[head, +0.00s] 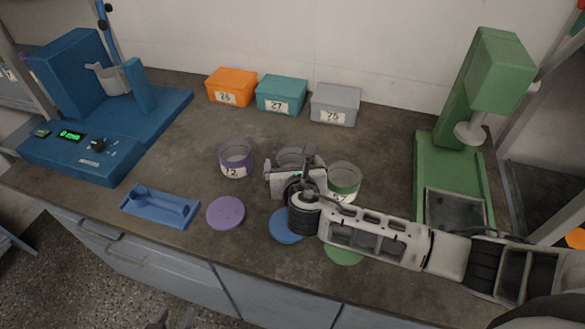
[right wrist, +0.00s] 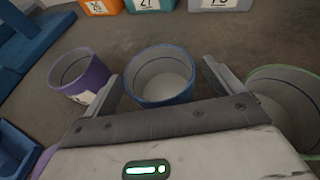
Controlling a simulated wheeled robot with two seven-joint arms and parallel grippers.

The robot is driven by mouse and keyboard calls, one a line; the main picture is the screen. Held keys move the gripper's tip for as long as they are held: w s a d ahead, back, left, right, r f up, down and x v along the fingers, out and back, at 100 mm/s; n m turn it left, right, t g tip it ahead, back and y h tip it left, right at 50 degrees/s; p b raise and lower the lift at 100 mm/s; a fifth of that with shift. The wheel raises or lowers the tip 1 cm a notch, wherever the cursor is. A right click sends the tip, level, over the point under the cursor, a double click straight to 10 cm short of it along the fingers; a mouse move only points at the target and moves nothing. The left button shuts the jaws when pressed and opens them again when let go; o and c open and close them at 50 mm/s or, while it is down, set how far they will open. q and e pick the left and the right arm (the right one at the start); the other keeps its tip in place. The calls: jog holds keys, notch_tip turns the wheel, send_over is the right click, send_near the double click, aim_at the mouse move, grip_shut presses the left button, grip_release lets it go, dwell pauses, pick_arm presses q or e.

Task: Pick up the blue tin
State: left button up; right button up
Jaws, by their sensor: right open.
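The blue tin (right wrist: 160,92) is an open, round tin with a blue rim and pale inside, standing upright on the bench. In the head view only part of the tin (head: 290,153) shows behind my right gripper (head: 289,162). My right gripper is open, with its fingers spread to the left and right of the tin in the right wrist view (right wrist: 165,82). I cannot tell whether either finger touches the tin. My left gripper (head: 171,319) shows only as two separated dark fingertips at the bottom edge of the head view, away from the tins.
A purple tin (head: 236,170) stands close on the left, a green tin (head: 344,190) close on the right. Purple lid (head: 225,213), blue lid (head: 284,228), green lid (head: 344,257) and blue tray (head: 160,219) lie in front. Orange (head: 231,99), teal (head: 281,107) and grey (head: 335,117) boxes stand behind.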

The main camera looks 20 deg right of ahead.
jog(key=shift+x, duration=1)
jog(key=shift+c, duration=0.3)
jog(key=c, duration=1)
